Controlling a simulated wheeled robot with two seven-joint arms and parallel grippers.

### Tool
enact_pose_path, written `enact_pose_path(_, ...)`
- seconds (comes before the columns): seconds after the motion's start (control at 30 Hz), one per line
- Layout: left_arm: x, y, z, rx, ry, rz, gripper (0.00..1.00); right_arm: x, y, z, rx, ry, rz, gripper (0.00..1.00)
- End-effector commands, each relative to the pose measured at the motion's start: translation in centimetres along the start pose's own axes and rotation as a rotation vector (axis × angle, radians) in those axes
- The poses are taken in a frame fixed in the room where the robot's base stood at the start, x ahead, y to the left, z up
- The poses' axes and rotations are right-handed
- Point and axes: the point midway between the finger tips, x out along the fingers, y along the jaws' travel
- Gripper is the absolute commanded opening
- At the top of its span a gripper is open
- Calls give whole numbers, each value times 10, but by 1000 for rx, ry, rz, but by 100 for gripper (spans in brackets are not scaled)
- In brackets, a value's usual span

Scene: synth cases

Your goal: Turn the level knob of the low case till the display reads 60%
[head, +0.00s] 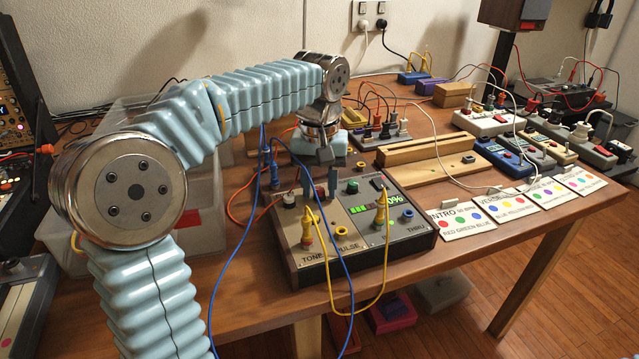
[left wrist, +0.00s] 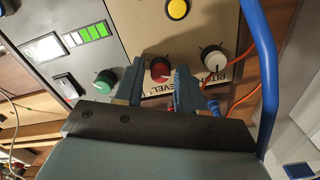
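The low case (head: 320,262) stands at the front of the table, with a grey and tan top. Its level knob (left wrist: 160,68) is red in the left wrist view, between the fingertips of my left gripper (left wrist: 165,78). In the head view the left gripper (head: 320,190) points down at the case, and its fingers hide most of the knob. The fingers are a knob's width apart; whether they press on it I cannot tell. The display (head: 380,203) shows green bars and a number ending in 0%; its first digit is unclear. The bars (left wrist: 90,33) also show in the left wrist view. My right gripper is out of view.
A white pitch knob (left wrist: 214,58) and a green knob (left wrist: 105,79) flank the red one. Yellow plugs (head: 307,230) and cables stand in front; a blue cable (left wrist: 262,60) passes close by. Label cards (head: 463,219) and a wooden block (head: 440,172) lie to the right.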

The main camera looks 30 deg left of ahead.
Motion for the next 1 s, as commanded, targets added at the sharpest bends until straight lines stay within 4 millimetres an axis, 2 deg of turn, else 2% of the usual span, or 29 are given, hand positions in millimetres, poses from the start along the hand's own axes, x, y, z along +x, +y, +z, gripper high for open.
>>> enact_pose_path(0.33, -1, 0, 0, 0, 0, 0, 48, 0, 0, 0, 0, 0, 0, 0)
enact_pose_path(0.47, -12, 0, -1, -1, 2, 1, 48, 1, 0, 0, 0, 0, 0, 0)
enact_pose_path(0.57, -32, 1, -1, 0, 4, 3, 48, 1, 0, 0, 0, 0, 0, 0)
enact_pose_path(0.8, -94, 1, -1, 0, 3, 1, 48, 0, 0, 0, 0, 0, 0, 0)
enact_pose_path(1.0, -126, 1, -1, 0, 2, 1, 48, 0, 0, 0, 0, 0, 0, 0)
